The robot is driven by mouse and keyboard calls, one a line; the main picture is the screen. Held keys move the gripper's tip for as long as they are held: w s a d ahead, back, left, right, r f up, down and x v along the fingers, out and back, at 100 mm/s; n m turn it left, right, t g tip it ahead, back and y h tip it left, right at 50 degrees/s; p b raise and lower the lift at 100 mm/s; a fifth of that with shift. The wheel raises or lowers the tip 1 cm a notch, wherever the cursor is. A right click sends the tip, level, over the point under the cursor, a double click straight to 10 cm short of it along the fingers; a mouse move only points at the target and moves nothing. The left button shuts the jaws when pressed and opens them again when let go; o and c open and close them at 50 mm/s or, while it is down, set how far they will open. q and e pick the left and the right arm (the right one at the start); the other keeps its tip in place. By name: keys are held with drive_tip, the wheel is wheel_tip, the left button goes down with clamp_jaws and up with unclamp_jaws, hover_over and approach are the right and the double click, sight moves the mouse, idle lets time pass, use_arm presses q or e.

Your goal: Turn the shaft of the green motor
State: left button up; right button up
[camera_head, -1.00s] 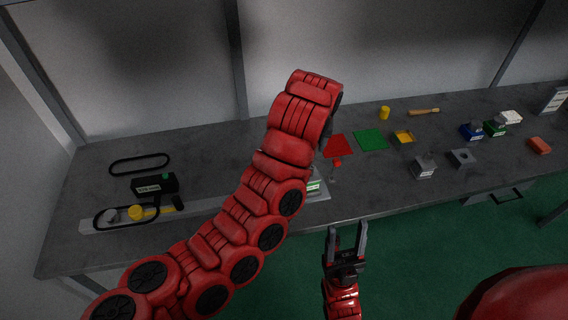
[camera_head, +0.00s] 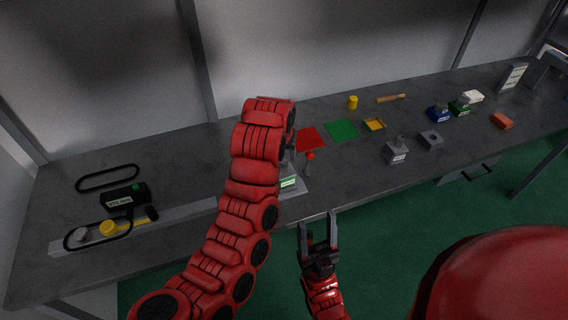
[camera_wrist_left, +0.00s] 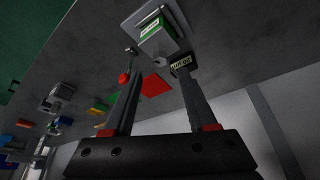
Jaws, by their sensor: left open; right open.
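A small green block with a grey top (camera_head: 459,108), which looks like the green motor, stands at the right of the bench, between a blue block (camera_head: 437,113) and a white one (camera_head: 473,96). Its shaft is too small to make out. My right gripper (camera_head: 319,232) is open and empty in front of the bench's front edge, well left of the green block. My left gripper is hidden behind its own red arm in the head view. In the left wrist view the left gripper (camera_wrist_left: 158,100) is open, with nothing between its fingers.
Grey blocks (camera_head: 396,152) stand mid-bench. Belts (camera_head: 108,178) and a dark box lie left.

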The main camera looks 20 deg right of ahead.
sight(284, 162)
use_arm(q)
drive_tip(key=p+x, duration=0.2)
drive_tip(key=x, duration=0.4)
drive_tip(key=shift+p, duration=0.3)
drive_tip(key=shift+p+x, duration=0.3)
drive_tip(key=shift+x, duration=0.95)
drive_tip(key=shift+c, duration=0.3)
clamp_jaws()
